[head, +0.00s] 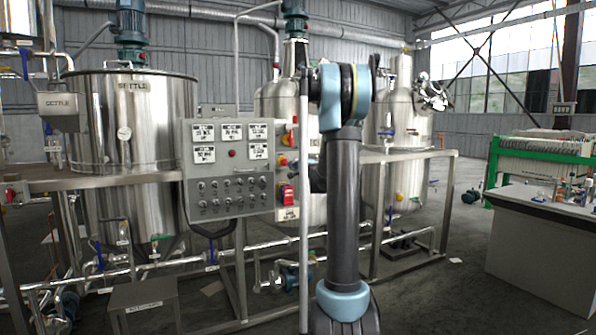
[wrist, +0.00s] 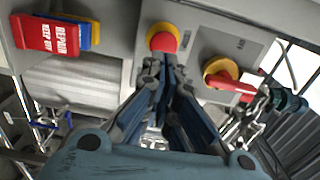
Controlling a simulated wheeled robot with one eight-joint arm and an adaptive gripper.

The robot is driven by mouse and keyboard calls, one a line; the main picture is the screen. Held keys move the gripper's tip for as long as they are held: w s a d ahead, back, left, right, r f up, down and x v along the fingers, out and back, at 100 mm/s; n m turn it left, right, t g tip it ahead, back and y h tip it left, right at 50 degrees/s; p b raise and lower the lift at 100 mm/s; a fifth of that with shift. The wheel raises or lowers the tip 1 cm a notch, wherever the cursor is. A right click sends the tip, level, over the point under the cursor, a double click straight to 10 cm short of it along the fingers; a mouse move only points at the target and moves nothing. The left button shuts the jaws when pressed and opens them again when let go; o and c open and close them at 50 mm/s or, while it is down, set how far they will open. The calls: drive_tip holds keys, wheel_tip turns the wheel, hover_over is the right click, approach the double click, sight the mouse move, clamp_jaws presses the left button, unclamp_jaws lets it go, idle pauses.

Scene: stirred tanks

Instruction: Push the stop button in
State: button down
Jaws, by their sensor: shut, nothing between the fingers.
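In the wrist view the stop button (wrist: 163,40) is a red round cap on a yellow collar, on the grey face of a control box. My gripper (wrist: 165,65) is shut and empty, its fingertips right in front of the button's lower edge. I cannot tell whether they touch it or how far in the cap sits. In the head view the control box (head: 228,190) has small red-and-yellow controls on its right side, too small to tell apart.
A yellow-and-red rotary switch (wrist: 222,76) is right of the button in the wrist view. A red "REPAIR KEEP OUT" tag (wrist: 45,36) hangs at the left, beside a blue-and-yellow part. Steel tanks (head: 130,125) and rails (head: 420,156) stand around the box.

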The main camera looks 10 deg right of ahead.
sight(287, 161)
drive_tip(key=shift+x, duration=2.2)
drive_tip(key=shift+w+a+r, duration=0.1)
drive_tip(key=shift+w+r, duration=0.05)
drive_tip(key=shift+w, duration=0.25)
drive_tip(key=shift+w+a+r, duration=0.15)
drive_tip(key=shift+w, duration=0.25)
